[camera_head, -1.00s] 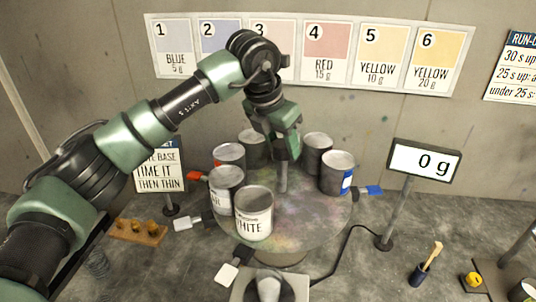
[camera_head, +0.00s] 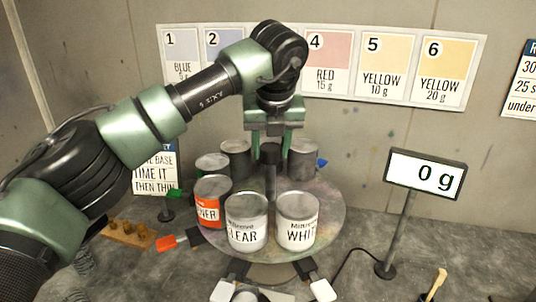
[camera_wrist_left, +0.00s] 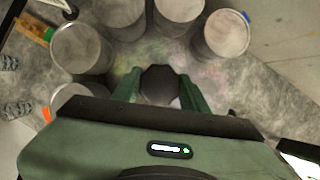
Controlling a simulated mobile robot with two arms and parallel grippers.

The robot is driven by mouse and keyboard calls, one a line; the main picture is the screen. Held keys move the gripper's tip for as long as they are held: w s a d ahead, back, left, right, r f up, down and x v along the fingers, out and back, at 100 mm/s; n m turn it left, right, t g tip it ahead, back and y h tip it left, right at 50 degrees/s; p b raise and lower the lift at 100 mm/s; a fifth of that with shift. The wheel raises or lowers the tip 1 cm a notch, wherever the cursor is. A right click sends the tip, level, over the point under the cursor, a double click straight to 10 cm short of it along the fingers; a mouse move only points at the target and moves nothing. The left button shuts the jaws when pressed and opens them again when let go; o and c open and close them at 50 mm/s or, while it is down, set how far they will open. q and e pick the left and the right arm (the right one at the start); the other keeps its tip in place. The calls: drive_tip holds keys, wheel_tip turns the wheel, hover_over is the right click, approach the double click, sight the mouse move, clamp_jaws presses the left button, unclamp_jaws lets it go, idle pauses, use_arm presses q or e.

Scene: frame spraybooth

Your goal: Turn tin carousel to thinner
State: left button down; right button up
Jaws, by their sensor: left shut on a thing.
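The tin carousel (camera_head: 330,215) is a round, paint-stained turntable with a dark centre post (camera_head: 271,182). My left gripper (camera_head: 272,150) is above its middle with its fingers around the post top, which also shows between them in the left wrist view (camera_wrist_left: 160,85). The thinner tin (camera_head: 212,203), orange-labelled and partly cut off by the clear tin (camera_head: 247,222), is at front left. The clear tin is front centre and the white tin (camera_head: 297,222) front right. Several tins stand farther back, their labels hidden. My right gripper is not in view.
A display (camera_head: 426,174) reading 0 g stands at right. A wooden block (camera_head: 128,234) lies at left. Colour cards hang on the back wall.

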use_arm(q)
drive_tip(key=shift+n, duration=0.5)
drive_tip(key=shift+r+n+y, duration=0.1)
drive_tip(key=shift+n+y, duration=0.5)
drive_tip(key=shift+n, duration=0.3)
drive_tip(key=n+y, duration=0.1)
drive_tip(key=n, duration=0.1)
drive_tip(key=shift+r+n+g, duration=0.1)
drive_tip(key=shift+n+g, duration=0.2)
drive_tip(key=shift+n, duration=0.1)
drive_tip(key=shift+r+n+p, duration=0.1)
drive_tip(key=shift+n+p, duration=0.75)
drive_tip(key=shift+n, duration=0.05)
drive_tip(key=n+g+p, duration=0.1)
drive_tip(key=n+p, duration=0.1)
drive_tip(key=p, duration=0.1)
drive_tip(key=n+g+y+p, duration=0.1)
drive_tip(key=n+p, duration=0.2)
drive_tip(key=p, duration=0.1)
drive_tip(key=shift+y, duration=0.3)
drive_tip(key=shift+f+n+p, duration=0.2)
drive_tip(key=shift+n+p, duration=0.3)
drive_tip(key=shift+p, duration=0.3)
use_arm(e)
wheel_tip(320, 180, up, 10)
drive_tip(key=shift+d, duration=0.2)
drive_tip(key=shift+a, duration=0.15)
